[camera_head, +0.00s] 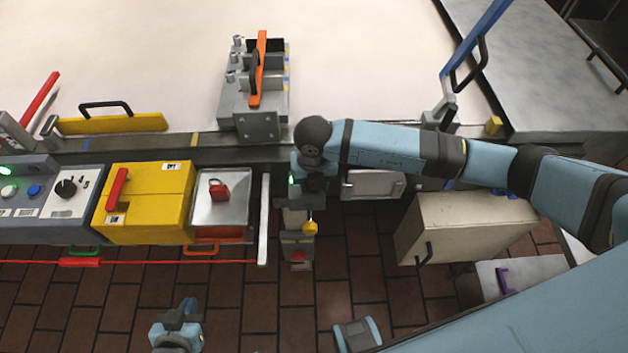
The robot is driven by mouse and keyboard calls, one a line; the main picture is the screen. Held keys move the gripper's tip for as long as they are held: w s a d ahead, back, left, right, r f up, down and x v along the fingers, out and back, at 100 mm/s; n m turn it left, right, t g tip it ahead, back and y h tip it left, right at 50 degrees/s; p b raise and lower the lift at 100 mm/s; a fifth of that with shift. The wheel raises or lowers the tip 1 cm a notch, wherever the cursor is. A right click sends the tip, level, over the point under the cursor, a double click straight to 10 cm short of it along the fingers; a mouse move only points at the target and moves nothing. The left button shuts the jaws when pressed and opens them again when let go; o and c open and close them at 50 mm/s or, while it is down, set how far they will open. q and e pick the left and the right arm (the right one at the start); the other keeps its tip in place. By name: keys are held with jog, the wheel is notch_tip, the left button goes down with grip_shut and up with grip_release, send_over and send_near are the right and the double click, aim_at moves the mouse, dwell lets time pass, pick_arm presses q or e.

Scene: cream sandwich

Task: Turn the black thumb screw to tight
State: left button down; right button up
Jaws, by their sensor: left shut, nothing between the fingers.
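I cannot make out a black thumb screw for certain. A black round knob (66,187) sits on the white panel of the grey control box at the left. My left gripper (180,312) is low in the view, over the tiled floor, shut and empty, well apart from the machine. My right arm reaches in from the right, and its black rounded wrist is over the front edge of the line. My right gripper (317,180) is mostly hidden below that wrist, so its fingers do not show clearly.
A yellow box (146,203) with a red handle and a metal plate (220,205) with a red tag stand beside the control box. A grey fixture (258,118) with an orange bar stands behind. A beige cabinet (462,222) is at the right. Tiled floor (250,300) is open in front.

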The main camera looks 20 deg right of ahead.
jog(key=shift+w+r+m, duration=0.1)
jog(key=shift+m, duration=1.2)
jog(key=o, duration=0.9)
notch_tip(320, 180, up, 14)
jog(key=shift+f+b, duration=0.1)
jog(key=shift+b, duration=0.25)
